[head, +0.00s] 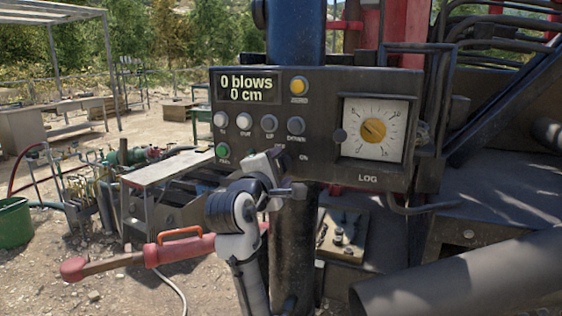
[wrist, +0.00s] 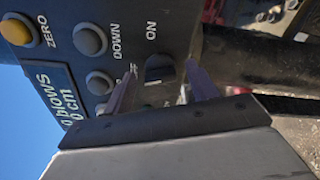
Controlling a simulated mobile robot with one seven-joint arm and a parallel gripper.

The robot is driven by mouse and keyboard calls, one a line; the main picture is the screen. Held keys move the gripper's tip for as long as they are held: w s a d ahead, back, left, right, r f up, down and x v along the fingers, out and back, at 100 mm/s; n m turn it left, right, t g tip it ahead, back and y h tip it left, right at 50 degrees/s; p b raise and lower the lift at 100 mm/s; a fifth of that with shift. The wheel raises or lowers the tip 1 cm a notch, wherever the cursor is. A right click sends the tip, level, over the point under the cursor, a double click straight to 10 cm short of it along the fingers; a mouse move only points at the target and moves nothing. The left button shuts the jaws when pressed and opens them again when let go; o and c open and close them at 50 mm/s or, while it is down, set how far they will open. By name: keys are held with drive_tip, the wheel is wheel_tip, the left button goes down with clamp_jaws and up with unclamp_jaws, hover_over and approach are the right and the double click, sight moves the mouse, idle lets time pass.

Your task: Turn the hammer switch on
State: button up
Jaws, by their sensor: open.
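The dark control panel (head: 320,88) faces me in the head view, with a display reading "0 blows 0 cm". My gripper (head: 282,178) is at the panel's lower edge, in front of the hammer switch, which it hides there. In the wrist view, turned sideways, my gripper (wrist: 162,74) is open, its two fingers reaching towards the panel (wrist: 120,12). A dark switch (wrist: 158,67) shows between the fingers, beside the "ON" label. The other label is partly covered by a finger. I cannot tell which way the switch is set or whether the fingers touch it.
A yellow ZERO button (head: 299,86), several grey buttons and a green button (head: 222,150) are on the panel. The LOG dial (head: 373,130) is at its right. A red-handled tool (head: 180,249) is at lower left. Dark pipes and machinery crowd the right.

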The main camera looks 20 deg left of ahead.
drive_tip(key=shift+w, duration=0.65)
drive_tip(key=c, duration=0.9)
